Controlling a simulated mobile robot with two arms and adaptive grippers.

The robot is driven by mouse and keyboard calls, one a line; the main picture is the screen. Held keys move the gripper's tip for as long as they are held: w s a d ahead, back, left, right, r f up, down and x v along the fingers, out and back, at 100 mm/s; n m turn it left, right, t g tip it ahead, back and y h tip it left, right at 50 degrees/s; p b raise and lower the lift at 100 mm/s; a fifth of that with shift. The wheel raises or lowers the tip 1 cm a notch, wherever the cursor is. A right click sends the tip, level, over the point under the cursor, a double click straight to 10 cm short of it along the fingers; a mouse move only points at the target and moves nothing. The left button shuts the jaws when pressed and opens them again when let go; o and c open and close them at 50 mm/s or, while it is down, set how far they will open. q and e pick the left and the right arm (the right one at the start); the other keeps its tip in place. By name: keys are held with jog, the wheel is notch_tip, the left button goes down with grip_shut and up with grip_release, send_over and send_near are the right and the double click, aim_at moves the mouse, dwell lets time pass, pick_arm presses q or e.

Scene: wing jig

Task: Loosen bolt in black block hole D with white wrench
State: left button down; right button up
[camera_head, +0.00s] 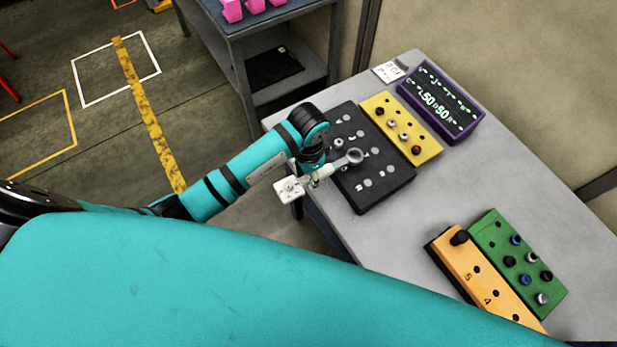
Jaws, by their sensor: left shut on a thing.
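The black block (396,184) lies on the grey table, with several round holes or bolt heads and small white letters on its top. The letters are too small to read, so I cannot tell which hole is D. My left gripper (314,181) is at the block's near left edge, shut on the white wrench (335,167). The wrench's ring end (355,156) is over the block's middle. I cannot tell whether it sits around a bolt or above one. A small bolt (338,144) shows near the block's left edge. My right gripper is not in view.
A yellow block (425,147) with bolts and a purple-framed display (468,124) stand behind the black block. Orange (470,275) and green (499,236) blocks are at the lower right. The table (430,205) is clear between. My teal arm fills the foreground.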

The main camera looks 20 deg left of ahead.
pick_arm(q)
jog(key=shift+r, duration=2.35)
